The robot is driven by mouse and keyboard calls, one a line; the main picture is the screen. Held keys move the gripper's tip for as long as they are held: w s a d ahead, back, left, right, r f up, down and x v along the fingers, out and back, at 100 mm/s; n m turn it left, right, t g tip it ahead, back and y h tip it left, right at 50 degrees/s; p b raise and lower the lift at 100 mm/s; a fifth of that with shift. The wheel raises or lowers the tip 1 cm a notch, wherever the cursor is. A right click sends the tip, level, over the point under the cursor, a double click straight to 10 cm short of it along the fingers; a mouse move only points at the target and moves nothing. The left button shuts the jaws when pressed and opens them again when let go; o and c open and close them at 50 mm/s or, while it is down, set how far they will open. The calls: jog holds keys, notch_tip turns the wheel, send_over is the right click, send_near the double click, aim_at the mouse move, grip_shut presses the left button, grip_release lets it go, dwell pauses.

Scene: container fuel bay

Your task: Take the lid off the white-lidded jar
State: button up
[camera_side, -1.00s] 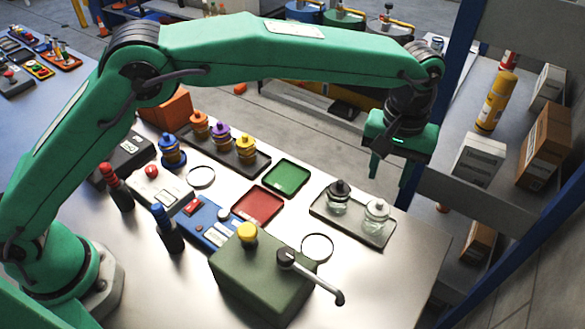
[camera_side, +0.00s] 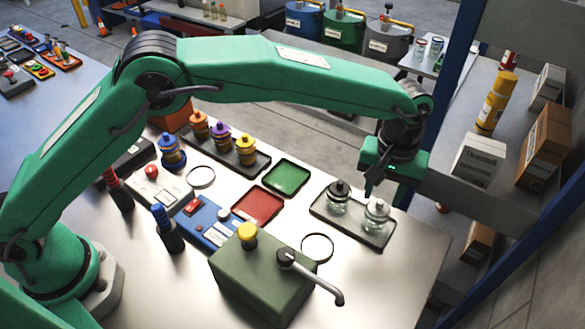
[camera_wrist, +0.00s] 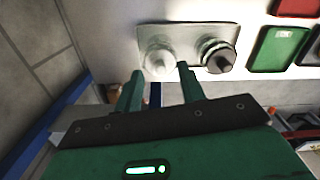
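The white-lidded jar (camera_side: 376,216) is clear glass and stands upright at the right end of a grey tray (camera_side: 345,229), its lid on. A dark-lidded jar (camera_side: 338,197) stands left of it on the same tray. My gripper (camera_side: 383,191) is above and just behind the white-lidded jar, fingers pointing down. In the wrist view, my gripper (camera_wrist: 158,80) is open and empty. The white-lidded jar (camera_wrist: 158,58) shows between and beyond its fingertips, and the dark-lidded jar (camera_wrist: 218,56) is right of the right finger.
A red tray (camera_side: 257,206) and a green tray (camera_side: 286,178) lie left of the jars. A white ring (camera_side: 317,246) lies in front. A green box (camera_side: 262,280) with a yellow knob and a lever stands nearer the camera. Shelves with cartons (camera_side: 545,145) rise at right.

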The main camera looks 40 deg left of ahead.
jog(key=shift+f, duration=1.05)
jog(key=shift+c, duration=0.2)
grip_shut()
